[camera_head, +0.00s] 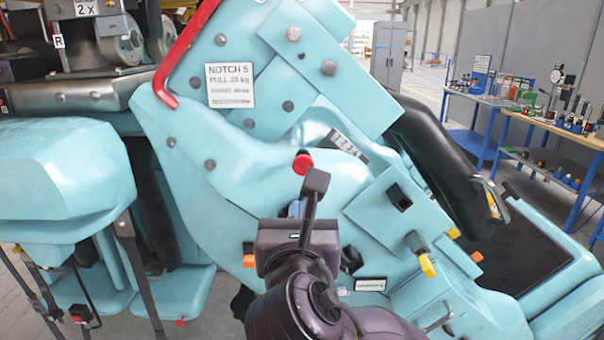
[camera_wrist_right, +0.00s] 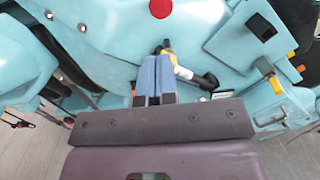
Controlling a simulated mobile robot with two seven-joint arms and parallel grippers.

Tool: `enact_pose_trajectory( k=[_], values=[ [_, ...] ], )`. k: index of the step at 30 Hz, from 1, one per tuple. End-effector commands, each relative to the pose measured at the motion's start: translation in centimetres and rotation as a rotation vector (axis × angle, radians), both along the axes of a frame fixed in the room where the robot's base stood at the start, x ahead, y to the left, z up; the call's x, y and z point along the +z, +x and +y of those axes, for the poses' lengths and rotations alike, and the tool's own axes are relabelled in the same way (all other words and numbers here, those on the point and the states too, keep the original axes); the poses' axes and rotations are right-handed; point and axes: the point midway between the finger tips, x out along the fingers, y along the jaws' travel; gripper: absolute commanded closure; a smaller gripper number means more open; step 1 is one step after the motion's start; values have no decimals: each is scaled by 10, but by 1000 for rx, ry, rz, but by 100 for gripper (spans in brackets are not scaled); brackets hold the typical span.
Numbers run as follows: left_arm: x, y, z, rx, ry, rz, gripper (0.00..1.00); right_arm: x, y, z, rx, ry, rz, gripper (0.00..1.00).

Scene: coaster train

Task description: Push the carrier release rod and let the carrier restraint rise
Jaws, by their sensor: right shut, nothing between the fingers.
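The teal carrier (camera_head: 240,160) fills the middle of the head view. A round red knob (camera_head: 303,163) sticks out of its side, and shows as a red disc at the top of the right wrist view (camera_wrist_right: 160,8). My right gripper (camera_head: 296,208) is below the knob, facing the carrier side. Its blue fingers (camera_wrist_right: 153,78) are shut with nothing between them. Just past the fingertips is a yellow and white rod-like part (camera_wrist_right: 180,66) with a black end; I cannot tell whether they touch. A thick black padded bar (camera_head: 435,150) curves down at the right. My left gripper is out of view.
A yellow-tipped lever (camera_head: 426,264) and a square-holed plate (camera_head: 395,198) project from the carrier right of my gripper. A red bar (camera_head: 184,60) is at upper left. Teal seats with black straps (camera_head: 130,255) hang left. Workbenches (camera_head: 560,135) stand farther back.

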Motion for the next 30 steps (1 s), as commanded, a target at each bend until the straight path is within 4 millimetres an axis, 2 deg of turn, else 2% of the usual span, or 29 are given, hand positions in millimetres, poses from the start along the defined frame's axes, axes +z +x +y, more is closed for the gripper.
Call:
enact_pose_trajectory(
  k=[18,24,30],
  values=[
    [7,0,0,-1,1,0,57,4,102,-2,-2,0,2,100],
    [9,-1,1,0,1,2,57,4,124,-3,-2,0,2,100],
    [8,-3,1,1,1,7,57,4,132,-3,-1,1,2,100]
  ],
)
